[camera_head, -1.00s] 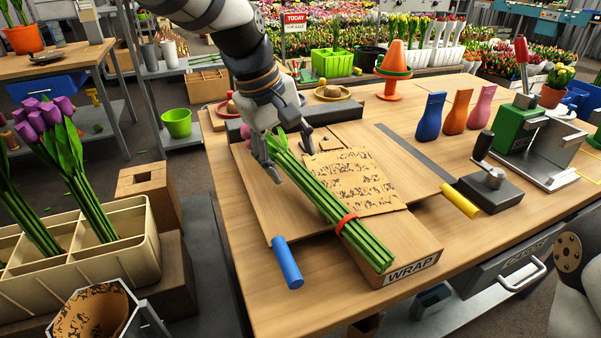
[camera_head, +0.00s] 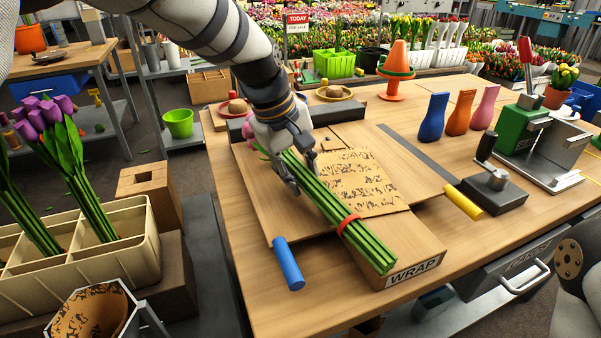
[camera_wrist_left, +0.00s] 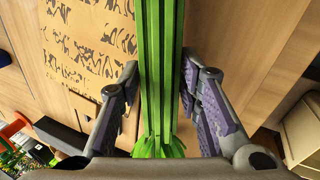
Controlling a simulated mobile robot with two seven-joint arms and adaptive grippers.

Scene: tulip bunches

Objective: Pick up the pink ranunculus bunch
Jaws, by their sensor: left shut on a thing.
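The pink ranunculus bunch (camera_head: 326,200) lies slantwise over the wrap board (camera_head: 412,262), with long green stems and a red band (camera_head: 348,223). Only a bit of pink bloom shows, at its far end behind my gripper. My left gripper (camera_head: 303,177) is shut on the bunch, at the stems between the bloom end and the band. In the left wrist view, the green stems (camera_wrist_left: 160,60) run between the two fingers (camera_wrist_left: 159,100). The blooms are hidden there. My right gripper is out of view.
Patterned brown paper (camera_head: 360,183) lies just right of the stems. A blue cylinder (camera_head: 288,264) and a yellow cylinder (camera_head: 462,201) flank the board. Blue, orange and pink vases (camera_head: 459,110) stand behind. A cream crate (camera_head: 120,240) with purple tulips (camera_head: 45,118) is at left.

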